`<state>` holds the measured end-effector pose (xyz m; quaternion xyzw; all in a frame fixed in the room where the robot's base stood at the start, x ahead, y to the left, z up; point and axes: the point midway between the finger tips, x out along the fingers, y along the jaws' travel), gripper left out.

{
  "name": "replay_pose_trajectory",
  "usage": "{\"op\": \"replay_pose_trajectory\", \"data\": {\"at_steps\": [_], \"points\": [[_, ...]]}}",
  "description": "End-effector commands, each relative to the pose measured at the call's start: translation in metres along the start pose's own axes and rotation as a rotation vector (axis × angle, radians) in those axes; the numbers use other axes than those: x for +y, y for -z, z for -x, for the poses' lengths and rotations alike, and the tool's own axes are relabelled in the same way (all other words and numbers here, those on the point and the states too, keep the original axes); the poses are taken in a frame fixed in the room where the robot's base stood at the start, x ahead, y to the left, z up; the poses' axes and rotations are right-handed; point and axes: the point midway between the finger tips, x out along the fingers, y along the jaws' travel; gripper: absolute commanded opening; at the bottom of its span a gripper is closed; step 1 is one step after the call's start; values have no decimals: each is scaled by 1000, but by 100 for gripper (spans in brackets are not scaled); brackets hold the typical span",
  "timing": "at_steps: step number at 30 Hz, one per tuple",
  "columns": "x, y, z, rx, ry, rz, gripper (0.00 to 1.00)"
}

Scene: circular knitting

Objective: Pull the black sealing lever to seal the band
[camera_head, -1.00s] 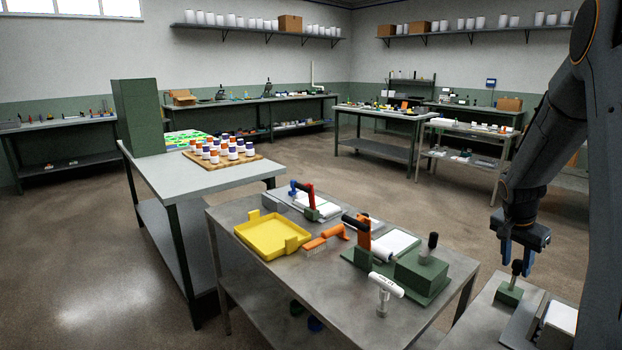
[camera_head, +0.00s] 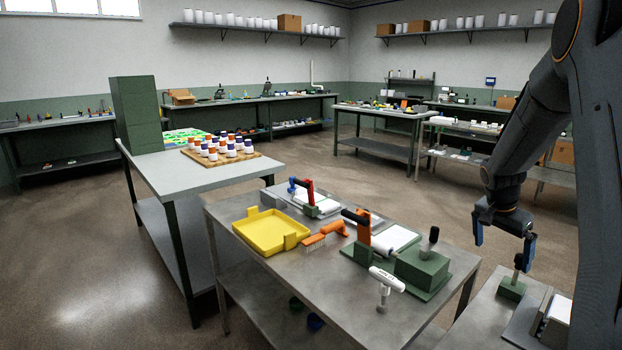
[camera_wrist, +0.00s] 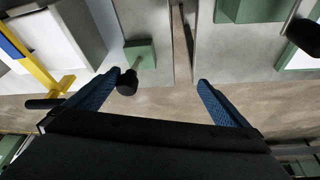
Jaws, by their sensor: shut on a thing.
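My gripper (camera_head: 503,240) is above the near right table, its fingers spread wide with nothing visible between them. In the wrist view the gap between its fingers (camera_wrist: 158,80) is also empty. A black-knobbed lever (camera_wrist: 127,82) on a small green block (camera_wrist: 143,50) is beside the left fingertip there. In the head view the green block (camera_head: 512,288) is below the right finger, which partly covers the lever top. Another black-knobbed lever (camera_head: 433,238) stands on a larger green box (camera_head: 421,268) on the middle table. I cannot tell which is the sealing lever.
The middle table holds a yellow tray (camera_head: 264,233), an orange brush (camera_head: 326,234), a white-handled tool (camera_head: 386,282) and a red-handled device (camera_head: 309,192). A yellow bar (camera_wrist: 40,70) stands at the left of the wrist view. Floor shows between the tables.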

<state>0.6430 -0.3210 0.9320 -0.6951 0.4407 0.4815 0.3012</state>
Motion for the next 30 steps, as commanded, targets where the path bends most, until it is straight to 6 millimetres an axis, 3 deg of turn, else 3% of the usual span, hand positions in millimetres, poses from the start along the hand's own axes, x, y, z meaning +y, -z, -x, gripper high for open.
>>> {"op": "replay_pose_trajectory", "data": {"at_steps": [1, 8, 14, 15, 16, 17, 30], "points": [[-12, -1, 4, 7, 21, 2, 83], [-15, -2, 10, 8, 24, 5, 82], [-16, -2, 30, 11, 28, 7, 82], [-16, -2, 34, 11, 28, 7, 74], [-16, -2, 36, 10, 27, 7, 54], [-15, -2, 38, 10, 26, 7, 43], [-6, 0, 63, 4, 11, 1, 43]]}}
